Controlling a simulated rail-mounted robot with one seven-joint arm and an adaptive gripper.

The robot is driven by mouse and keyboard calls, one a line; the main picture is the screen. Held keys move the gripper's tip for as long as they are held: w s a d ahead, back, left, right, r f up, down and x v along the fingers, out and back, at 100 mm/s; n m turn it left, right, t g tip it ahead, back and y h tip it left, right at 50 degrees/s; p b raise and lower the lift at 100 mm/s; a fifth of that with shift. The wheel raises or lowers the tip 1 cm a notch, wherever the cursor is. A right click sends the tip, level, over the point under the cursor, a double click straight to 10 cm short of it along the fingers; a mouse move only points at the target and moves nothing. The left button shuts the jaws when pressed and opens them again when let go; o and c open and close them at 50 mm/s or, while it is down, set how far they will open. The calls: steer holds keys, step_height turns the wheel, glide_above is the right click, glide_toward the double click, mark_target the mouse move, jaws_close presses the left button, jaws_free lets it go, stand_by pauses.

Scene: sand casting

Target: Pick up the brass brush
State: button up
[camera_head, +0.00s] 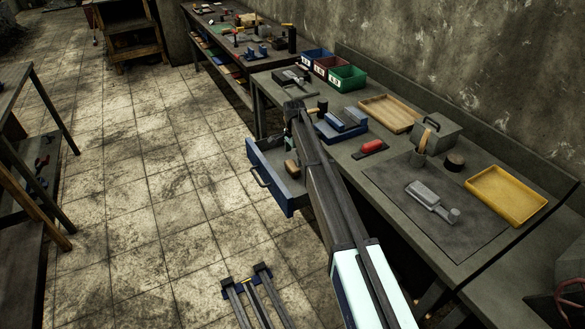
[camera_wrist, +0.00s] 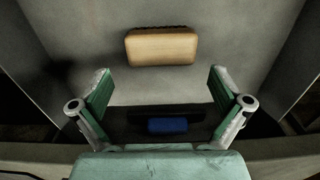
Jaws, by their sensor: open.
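A tan, wooden-looking block with rounded edges (camera_wrist: 162,46) lies flat on a grey surface in the wrist view. In the head view a tan block (camera_head: 291,168) lies inside the open blue drawer (camera_head: 291,201). My gripper (camera_wrist: 160,75) is open and empty, its two green-padded fingers spread wide. In the wrist view the block lies just beyond the fingertips, roughly centred between them, and is not held.
Grey drawer walls rise on both sides in the wrist view, and a small blue piece (camera_wrist: 167,125) shows on a dark strip between the fingers. On the bench are a wooden tray (camera_head: 390,113), a yellow tray (camera_head: 507,195) and a red-topped item (camera_head: 371,147).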

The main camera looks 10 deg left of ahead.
mark_target(294, 165)
steer(key=shift+w+f+p, duration=0.1)
steer(key=shift+f+p, duration=1.1)
steer(key=shift+f, duration=1.5)
steer(key=c, duration=1)
